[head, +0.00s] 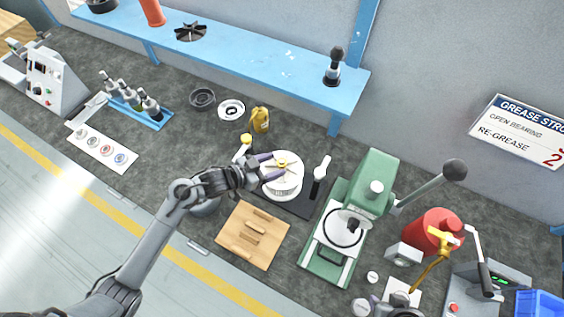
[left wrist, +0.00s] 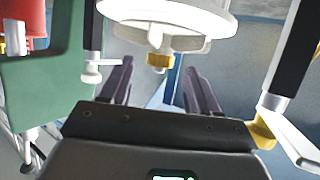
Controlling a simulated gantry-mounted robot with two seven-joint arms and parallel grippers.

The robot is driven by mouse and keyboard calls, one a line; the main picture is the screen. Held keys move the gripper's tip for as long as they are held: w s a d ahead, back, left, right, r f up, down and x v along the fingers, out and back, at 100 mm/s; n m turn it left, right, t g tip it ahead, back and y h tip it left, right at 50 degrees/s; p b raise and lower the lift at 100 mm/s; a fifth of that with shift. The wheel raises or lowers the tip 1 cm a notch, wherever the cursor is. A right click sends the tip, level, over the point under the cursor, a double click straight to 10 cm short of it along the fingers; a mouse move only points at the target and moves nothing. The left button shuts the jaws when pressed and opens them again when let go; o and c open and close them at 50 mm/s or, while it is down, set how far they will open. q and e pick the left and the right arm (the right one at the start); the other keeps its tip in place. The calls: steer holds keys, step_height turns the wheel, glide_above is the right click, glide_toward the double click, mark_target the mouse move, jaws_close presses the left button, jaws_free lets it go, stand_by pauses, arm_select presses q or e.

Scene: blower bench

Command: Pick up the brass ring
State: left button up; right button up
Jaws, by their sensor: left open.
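The brass ring (head: 283,162) sits on top of the white round hub (head: 284,184) on the dark stand in the head view. In the left wrist view the brass ring (left wrist: 158,62) shows at the end of the hub's shaft, above the gap between my fingers. My left gripper (head: 269,166) is open, with its purple fingers pointing at the ring from the left. In the left wrist view the two fingers (left wrist: 158,85) stand apart, one toward each side of the ring. I see no contact with it. My right gripper is not in view.
A green press (head: 370,200) with a long lever stands right of the hub. A wooden board (head: 252,236) lies in front. A black-and-white upright tool (head: 320,172) is close to the hub's right side.

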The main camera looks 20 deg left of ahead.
arm_select(q)
steer(key=shift+w+d+f, duration=0.25)
steer(key=shift+w+d, duration=0.05)
steer(key=shift+w, duration=0.1)
steer(key=shift+c, duration=0.4)
steer(key=c, duration=1)
steer(key=shift+c, duration=0.2)
